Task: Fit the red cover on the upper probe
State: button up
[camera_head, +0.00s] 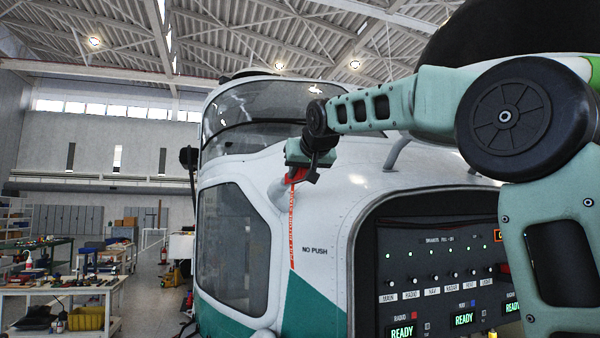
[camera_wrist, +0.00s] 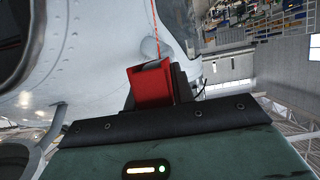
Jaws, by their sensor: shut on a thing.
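My gripper (camera_head: 306,168) is shut on the red cover (camera_head: 296,175), in front of the helicopter's white nose. In the wrist view the red cover (camera_wrist: 152,88) sits between the dark jaws, with a dark opening edge at its top. A red streamer (camera_head: 292,225) with white lettering hangs from it down the hull. A bent grey tube, probe-like (camera_head: 398,150), stands out of the hull right of my gripper; a similar tube (camera_wrist: 52,128) shows at left in the wrist view, apart from the cover. A pale rounded bulge (camera_head: 276,190) lies just left of the cover. I cannot tell which is the upper probe.
The helicopter's windscreen (camera_head: 255,105) is behind my gripper, and a side window (camera_head: 232,250) is lower left. An instrument panel (camera_head: 445,270) with lit READY displays fills the lower right. A workbench (camera_head: 65,290) with tools stands far left.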

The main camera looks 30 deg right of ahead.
jog(key=shift+f+b, duration=0.4)
jog(key=shift+f, duration=0.05)
jog(key=o, duration=1.1)
jog(key=b+v, duration=0.5)
jog(key=v, duration=1.2)
jog(key=shift+s+r+b, duration=0.1)
jog(key=shift+s+b, duration=0.1)
jog(key=shift+b, duration=0.2)
